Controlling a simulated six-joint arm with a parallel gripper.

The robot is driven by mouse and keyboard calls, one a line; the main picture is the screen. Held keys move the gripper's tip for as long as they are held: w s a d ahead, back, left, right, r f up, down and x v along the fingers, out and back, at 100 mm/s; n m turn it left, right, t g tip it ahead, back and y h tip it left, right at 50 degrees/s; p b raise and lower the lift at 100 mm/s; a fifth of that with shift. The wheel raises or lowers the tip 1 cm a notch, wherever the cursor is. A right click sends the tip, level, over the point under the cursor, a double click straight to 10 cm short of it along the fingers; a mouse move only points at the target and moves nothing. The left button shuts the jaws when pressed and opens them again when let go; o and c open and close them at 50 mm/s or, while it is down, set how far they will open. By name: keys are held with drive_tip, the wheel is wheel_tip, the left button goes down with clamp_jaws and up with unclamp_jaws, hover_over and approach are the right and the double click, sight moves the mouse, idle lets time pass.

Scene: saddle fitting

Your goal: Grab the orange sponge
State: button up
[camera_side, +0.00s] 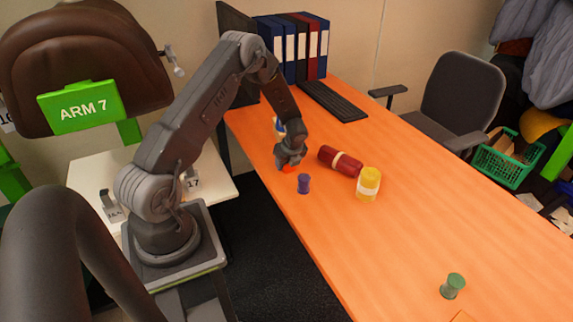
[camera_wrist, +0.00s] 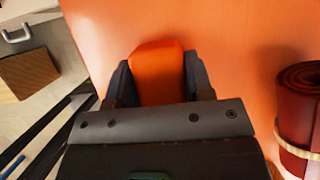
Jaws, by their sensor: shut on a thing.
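The orange sponge (camera_wrist: 157,70) shows in the wrist view between the two dark fingers of my gripper (camera_wrist: 158,82). The fingers are shut on its left and right sides. In the side view my gripper (camera_side: 289,165) points down, low over the orange table, near its left edge. Only a small orange-red part of the sponge (camera_side: 289,169) shows there below the fingers. I cannot tell whether the sponge touches the table.
A blue spool (camera_side: 304,183) stands close in front. Binders (camera_side: 290,50) and a keyboard (camera_side: 331,99) are behind. The table's middle is clear.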

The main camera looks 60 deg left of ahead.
drive_tip(key=shift+c, duration=0.8)
drive_tip(key=shift+r, duration=0.15)
